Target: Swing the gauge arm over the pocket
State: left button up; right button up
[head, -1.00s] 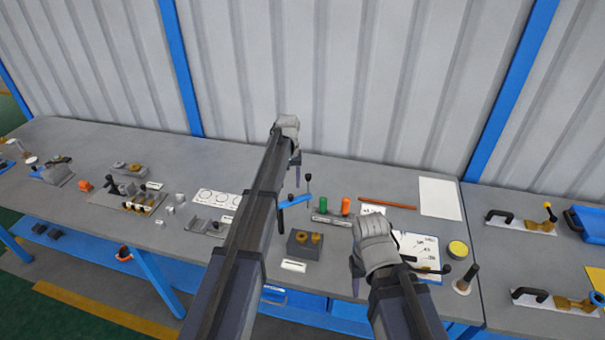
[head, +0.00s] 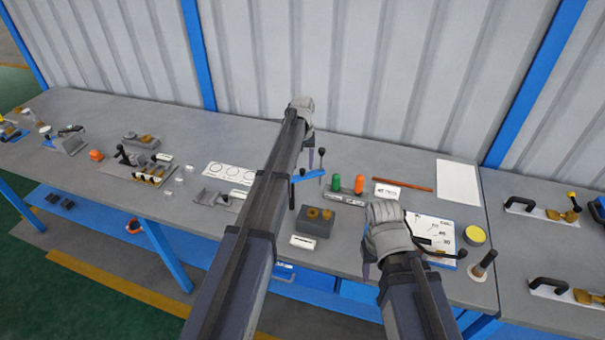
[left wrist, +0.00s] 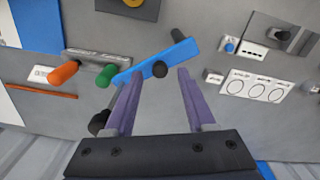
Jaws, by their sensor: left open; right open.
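The gauge arm (head: 305,176) is a blue bar with dark upright knobs, standing behind a grey block (head: 316,224) with two brass pieces on top. Which spot is the pocket I cannot tell for sure. My left gripper (head: 311,158) is open above the gauge arm, its arm hiding part of the bench. In the left wrist view the blue bar (left wrist: 186,50) crosses just beyond the open fingers (left wrist: 158,76).
Green (head: 336,183) and orange (head: 359,185) handles stand right of the gauge arm. A white card (head: 388,191), a red-brown rod (head: 402,184) and a printed sheet (head: 432,229) lie further right. A black-handled post (head: 483,266) stands near the front edge.

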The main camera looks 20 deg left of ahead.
pick_arm(q)
jog(key=shift+f+b, duration=0.5)
jog(key=shift+f, duration=0.45)
jog(key=shift+c, duration=0.2)
grip_shut()
dwell(0.5)
